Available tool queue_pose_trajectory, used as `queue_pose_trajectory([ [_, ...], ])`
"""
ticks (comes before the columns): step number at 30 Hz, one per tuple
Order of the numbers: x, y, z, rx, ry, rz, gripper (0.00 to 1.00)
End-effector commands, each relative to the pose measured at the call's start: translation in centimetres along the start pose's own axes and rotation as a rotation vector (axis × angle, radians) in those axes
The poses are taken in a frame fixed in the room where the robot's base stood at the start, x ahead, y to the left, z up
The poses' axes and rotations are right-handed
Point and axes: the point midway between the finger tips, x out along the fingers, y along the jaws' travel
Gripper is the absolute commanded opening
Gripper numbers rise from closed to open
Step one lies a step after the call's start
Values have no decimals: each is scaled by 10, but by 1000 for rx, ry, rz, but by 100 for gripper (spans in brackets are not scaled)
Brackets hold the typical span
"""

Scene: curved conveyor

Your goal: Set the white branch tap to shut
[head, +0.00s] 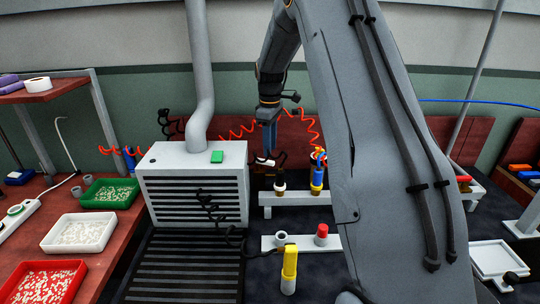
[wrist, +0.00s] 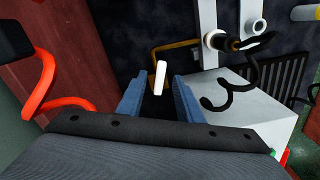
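The white branch tap shows as a slim white lever (wrist: 160,78) in the wrist view, just at the fingertips of my gripper (wrist: 160,92). The two blue fingers are apart, one on each side of the lever, with a dark gap on both sides. I cannot tell how far the lever reaches in between them. In the head view my gripper (head: 268,138) points down at the back, above the white rail, with a small white piece (head: 264,161) at its tips. The tap's body is mostly hidden there.
A blue-and-yellow tap (head: 317,178) stands right of my gripper, with an orange coiled hose behind. A yellow handle (head: 289,262) and a red cap (head: 322,231) are nearer. A white vented box (head: 195,185) stands to the left. A black coiled hose (wrist: 250,75) shows in the wrist view.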

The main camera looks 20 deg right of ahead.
Motion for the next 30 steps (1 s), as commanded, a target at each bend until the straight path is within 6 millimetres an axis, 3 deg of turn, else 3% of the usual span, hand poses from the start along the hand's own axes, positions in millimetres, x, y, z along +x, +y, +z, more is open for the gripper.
queue_pose_trajectory([
  [9,41,-1,-1,-2,0,-1,33],
  [20,48,0,1,2,0,0,33],
  [26,47,0,1,2,0,0,1],
  [30,47,2,3,3,0,0,0],
])
